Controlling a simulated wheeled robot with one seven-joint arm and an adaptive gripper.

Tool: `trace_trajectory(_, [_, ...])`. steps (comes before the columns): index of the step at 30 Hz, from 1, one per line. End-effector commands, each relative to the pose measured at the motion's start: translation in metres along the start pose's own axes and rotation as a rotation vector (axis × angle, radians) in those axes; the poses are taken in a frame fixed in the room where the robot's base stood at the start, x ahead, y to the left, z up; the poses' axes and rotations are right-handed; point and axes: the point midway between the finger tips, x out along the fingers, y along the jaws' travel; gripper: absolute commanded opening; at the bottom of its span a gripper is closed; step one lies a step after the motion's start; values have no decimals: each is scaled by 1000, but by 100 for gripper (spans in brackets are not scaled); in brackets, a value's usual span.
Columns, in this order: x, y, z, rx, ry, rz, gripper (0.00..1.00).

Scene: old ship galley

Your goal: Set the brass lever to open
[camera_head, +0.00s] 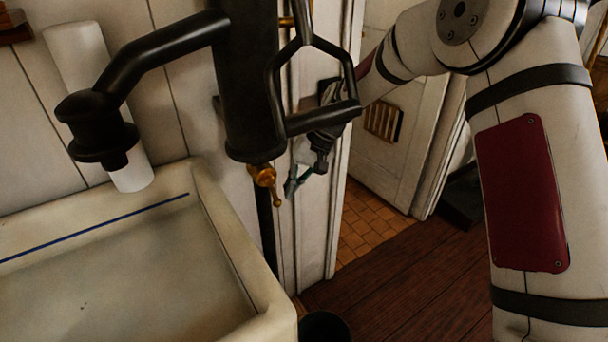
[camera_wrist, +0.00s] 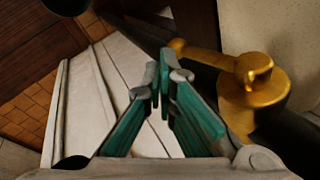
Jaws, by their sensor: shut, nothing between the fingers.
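The brass lever (camera_head: 267,182) sits at the foot of the black pump body in the head view, its handle angled down to the right. In the wrist view the brass lever (camera_wrist: 212,58) shows large at the right, with a round hub and a handle reaching up and left to a rounded end. My gripper (camera_head: 290,190) is just right of the lever in the head view. In the wrist view my gripper (camera_wrist: 163,75) has its green-padded fingers shut and empty, their tips just below and left of the handle's end. Contact with the lever cannot be told.
The black pump (camera_head: 248,90) has a loop handle (camera_head: 275,85) and a spout (camera_head: 165,55) over the cream sink (camera_head: 240,245). A white door frame (camera_head: 348,150) stands behind my gripper. A dark round container (camera_head: 325,327) is on the floor. The wooden floor (camera_head: 400,280) at right looks clear.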

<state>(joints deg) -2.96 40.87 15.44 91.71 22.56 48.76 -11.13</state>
Motion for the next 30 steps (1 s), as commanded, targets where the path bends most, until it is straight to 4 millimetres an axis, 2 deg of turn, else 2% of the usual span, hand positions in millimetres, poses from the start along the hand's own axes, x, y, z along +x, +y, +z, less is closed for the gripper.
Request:
trace_trajectory(5, [9, -3, 0, 1, 0, 1, 0])
trace_trajectory(15, [10, -4, 0, 2, -1, 0, 0])
trace_trajectory(23, [25, -7, 1, 25, -40, -103, 0])
trace_trajectory(30, [24, -11, 2, 24, -45, -118, 0])
